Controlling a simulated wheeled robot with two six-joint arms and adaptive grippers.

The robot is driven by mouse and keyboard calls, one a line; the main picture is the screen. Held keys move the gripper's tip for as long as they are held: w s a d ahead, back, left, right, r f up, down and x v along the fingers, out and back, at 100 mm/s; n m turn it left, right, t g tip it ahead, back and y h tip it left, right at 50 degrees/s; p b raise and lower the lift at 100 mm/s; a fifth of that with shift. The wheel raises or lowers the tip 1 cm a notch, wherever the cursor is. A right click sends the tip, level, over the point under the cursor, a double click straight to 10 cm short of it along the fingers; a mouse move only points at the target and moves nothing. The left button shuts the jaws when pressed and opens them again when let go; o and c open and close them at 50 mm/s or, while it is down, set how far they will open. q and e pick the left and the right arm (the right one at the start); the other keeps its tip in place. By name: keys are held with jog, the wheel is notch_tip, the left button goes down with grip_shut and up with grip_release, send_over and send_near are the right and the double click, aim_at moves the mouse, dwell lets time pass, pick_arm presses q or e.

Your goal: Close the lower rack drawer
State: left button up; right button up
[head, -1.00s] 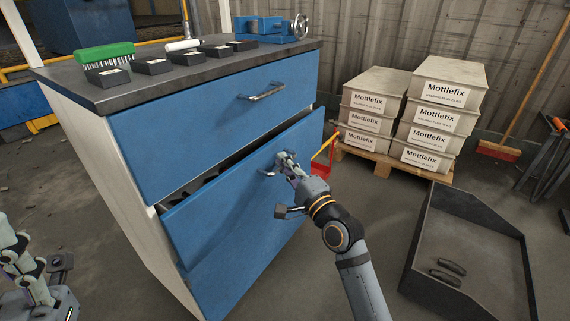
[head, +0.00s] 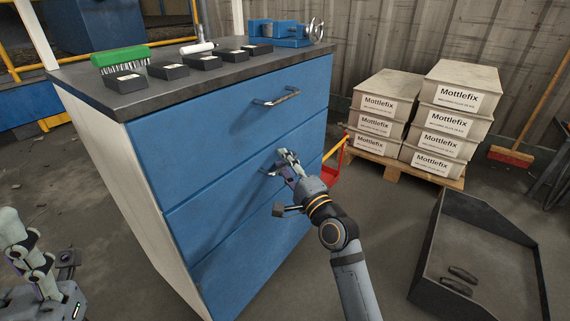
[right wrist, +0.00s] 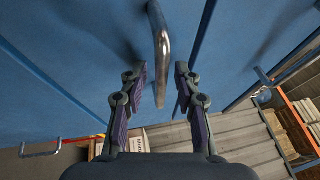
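The blue drawer cabinet has a top drawer (head: 230,125) with a metal handle. The drawer below it (head: 235,185) looks flush with the cabinet front, with only a thin seam showing. My right gripper (head: 284,160) is at this lower drawer's handle (head: 268,170), close to its front. In the right wrist view, the two fingers of the right gripper (right wrist: 160,82) stand apart, with the end of the metal handle (right wrist: 160,45) in the gap between them. My left gripper (head: 48,262) is at the lower left, away from the cabinet; its opening is unclear.
Black boxes (head: 168,70), a green brush (head: 120,57) and a blue vise (head: 285,32) sit on the cabinet top (head: 120,101). Mottlefix boxes (head: 440,124) stand on a pallet behind right. A dark open tray (head: 490,240) lies on the floor at right.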

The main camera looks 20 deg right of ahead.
jog(key=v, duration=1.2)
